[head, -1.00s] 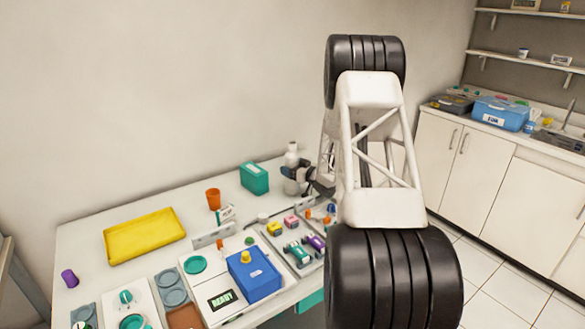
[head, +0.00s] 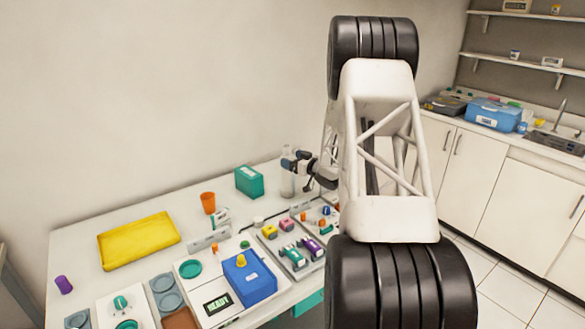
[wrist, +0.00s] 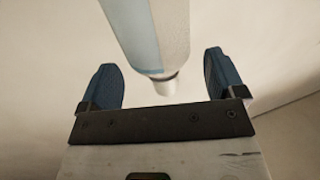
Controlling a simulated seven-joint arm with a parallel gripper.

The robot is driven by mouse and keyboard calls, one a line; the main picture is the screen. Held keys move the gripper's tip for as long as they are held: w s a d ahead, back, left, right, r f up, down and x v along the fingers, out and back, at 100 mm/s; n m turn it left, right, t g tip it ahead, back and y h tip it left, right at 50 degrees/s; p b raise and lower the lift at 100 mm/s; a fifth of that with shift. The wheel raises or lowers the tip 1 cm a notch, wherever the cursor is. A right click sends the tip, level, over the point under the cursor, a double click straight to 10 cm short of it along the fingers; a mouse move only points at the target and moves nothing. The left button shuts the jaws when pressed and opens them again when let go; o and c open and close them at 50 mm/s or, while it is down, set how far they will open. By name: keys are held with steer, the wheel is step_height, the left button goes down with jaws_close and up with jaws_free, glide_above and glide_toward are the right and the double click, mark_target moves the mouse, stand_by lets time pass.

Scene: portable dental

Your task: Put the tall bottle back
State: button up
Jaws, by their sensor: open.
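The tall bottle (head: 287,183) is pale and stands upright at the back of the white table, beside the teal box. My gripper (head: 292,160) is at its upper part, coming in from the right and overlapping it in the head view. In the wrist view the bottle (wrist: 158,32) has a light-blue side and a narrower pale end that points down between the fingers. My gripper (wrist: 165,80) is open there, with a blue finger on each side and a visible gap to the bottle on both sides.
The teal box (head: 249,181) stands close left of the bottle, and an orange cup (head: 208,203) further left. A yellow tray (head: 139,240) lies at the left. A blue box (head: 249,279) and a tray of small coloured parts (head: 297,262) are in front.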

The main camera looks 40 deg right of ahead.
steer(key=shift+r, duration=0.75)
steer(key=shift+r, duration=0.1)
stand_by(0.3)
steer(key=shift+w+a+r+h, duration=0.1)
steer(key=shift+a+r+h, duration=0.25)
steer(key=shift+r, duration=0.15)
steer(key=s+a+r+m+g+h, duration=0.2)
steer(key=s+a+r+g+h, duration=0.15)
steer(key=s+a+r, duration=0.55)
steer(key=s+a+r+m+g+h, duration=0.2)
steer(key=s+a+r+g+h, duration=0.25)
steer(key=a, duration=0.75)
steer(key=s+a+g+y, duration=0.1)
steer(key=s+a+g, duration=0.1)
steer(key=s+a, duration=0.6)
steer(key=s+a+g+y, duration=0.1)
steer(key=s+a, duration=0.6)
steer(key=s, duration=1)
steer(key=s+a+g+y, duration=0.2)
steer(key=s+a, duration=0.6)
steer(key=s, duration=0.5)
steer(key=shift+s+a+f+n+g, duration=0.35)
steer(key=shift+f+n+g, duration=0.1)
steer(key=shift+g, duration=0.45)
